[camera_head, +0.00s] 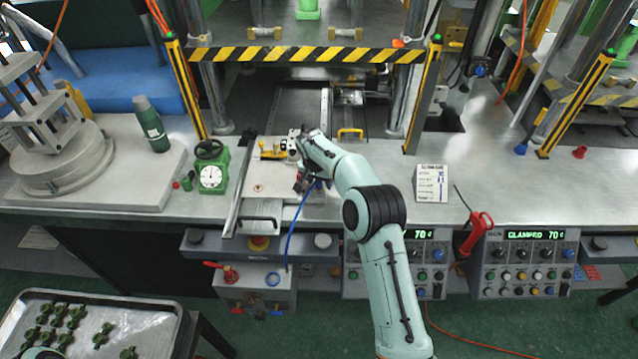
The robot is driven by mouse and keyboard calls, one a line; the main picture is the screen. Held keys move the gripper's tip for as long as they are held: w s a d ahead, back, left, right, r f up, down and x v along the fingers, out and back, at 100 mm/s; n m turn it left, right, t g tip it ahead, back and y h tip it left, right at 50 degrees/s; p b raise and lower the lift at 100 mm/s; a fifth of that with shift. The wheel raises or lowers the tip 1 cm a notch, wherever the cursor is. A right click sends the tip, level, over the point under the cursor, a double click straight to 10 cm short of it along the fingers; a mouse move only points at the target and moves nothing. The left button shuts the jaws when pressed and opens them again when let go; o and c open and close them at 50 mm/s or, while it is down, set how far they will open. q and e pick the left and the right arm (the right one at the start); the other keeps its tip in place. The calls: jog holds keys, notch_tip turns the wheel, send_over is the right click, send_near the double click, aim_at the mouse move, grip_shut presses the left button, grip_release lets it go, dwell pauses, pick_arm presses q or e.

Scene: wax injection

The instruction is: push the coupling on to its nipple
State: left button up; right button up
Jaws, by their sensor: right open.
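My right arm reaches in from the lower right to the pale plate (270,208) on the bench. My right gripper (302,178) is at the plate's right side, small and partly hidden by its own wrist; it is open. A blue hose (292,232) rises from the front of the bench and ends close by this gripper. The coupling at the hose's end and its nipple cannot be made out among the dark parts there. I cannot tell whether the gripper touches the coupling. My left gripper does not show.
A green gauge (212,178) stands left of the plate, beside a long metal bar (238,190). A striped yellow-black bar (305,55) crosses the press behind. Control boxes (525,262) hang at the front. The bench right of my arm is mostly clear around a paper card (432,184).

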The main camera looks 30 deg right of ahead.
jog(key=shift+w+d+f, duration=0.1)
jog(key=shift+w+f, duration=0.1)
jog(key=shift+f, duration=0.05)
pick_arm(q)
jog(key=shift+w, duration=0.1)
pick_arm(e)
grip_shut()
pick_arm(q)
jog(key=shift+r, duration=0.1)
pick_arm(e)
jog(key=shift+r, duration=0.15)
notch_tip(320, 180, up, 10)
jog(key=shift+w+f+p, duration=0.1)
jog(key=shift+p, duration=0.45)
notch_tip(320, 180, up, 10)
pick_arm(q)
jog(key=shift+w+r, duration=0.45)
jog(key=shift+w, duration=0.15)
pick_arm(e)
jog(key=f+n, duration=0.3)
jog(key=f, duration=0.1)
jog(key=f+n+y, duration=0.1)
jog(key=f+n, duration=0.2)
jog(key=f+n+t+y, duration=0.1)
jog(key=f+n, duration=0.2)
jog(key=f, duration=0.1)
jog(key=shift+a+f, duration=0.2)
jog(key=shift+f, duration=0.1)
